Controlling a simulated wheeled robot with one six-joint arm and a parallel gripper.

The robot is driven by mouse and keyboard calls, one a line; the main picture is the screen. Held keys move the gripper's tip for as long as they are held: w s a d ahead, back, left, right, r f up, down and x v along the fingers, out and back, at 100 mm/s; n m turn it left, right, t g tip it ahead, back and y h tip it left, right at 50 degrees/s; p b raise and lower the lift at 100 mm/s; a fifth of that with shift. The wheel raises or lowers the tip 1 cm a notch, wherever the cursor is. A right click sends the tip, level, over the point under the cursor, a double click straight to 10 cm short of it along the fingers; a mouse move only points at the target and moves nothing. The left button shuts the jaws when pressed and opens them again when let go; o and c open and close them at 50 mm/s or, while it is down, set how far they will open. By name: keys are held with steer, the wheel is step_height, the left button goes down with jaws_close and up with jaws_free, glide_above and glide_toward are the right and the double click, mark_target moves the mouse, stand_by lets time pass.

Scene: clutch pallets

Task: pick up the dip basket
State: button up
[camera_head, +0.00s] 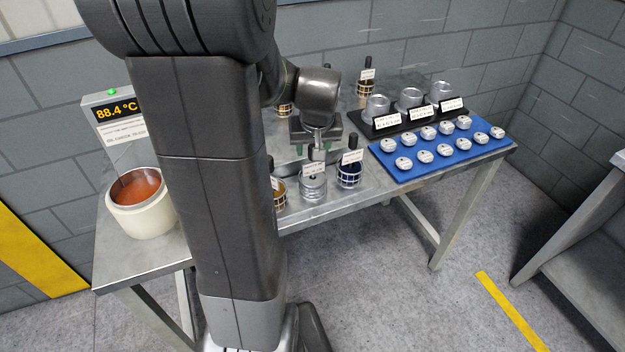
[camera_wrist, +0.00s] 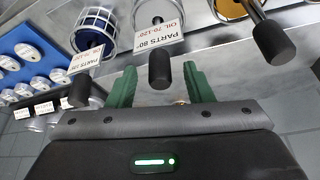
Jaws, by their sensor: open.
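Several small baskets with upright black-knobbed handles and white tags stand on the metal table. A silver one (camera_head: 313,189) is in the middle of the front row, between a dark blue one (camera_head: 349,176) and an amber one (camera_head: 280,196) partly hidden by my arm. My open gripper (camera_head: 312,151) is above and just behind the silver one. In the wrist view, the silver basket's black knob (camera_wrist: 160,69) shows between my green fingertips (camera_wrist: 160,80), with clear space on both sides. Its tag reads "PARTS 80°, OIL 70-120°". I cannot tell which basket is the dip basket.
A cream pot of reddish liquid (camera_head: 139,203) stands at the left, beside an 88.4 °C display (camera_head: 114,110). At the right are a blue mat (camera_head: 440,152) with several metal discs and a black rack (camera_head: 395,126) of silver cups. Another basket (camera_head: 366,89) stands behind.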

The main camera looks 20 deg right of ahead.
mark_target(313, 169)
steer(key=shift+x, duration=1.45)
jaws_close()
steer(key=shift+w+d+r, duration=0.1)
steer(key=shift+r, duration=0.05)
stand_by(0.3)
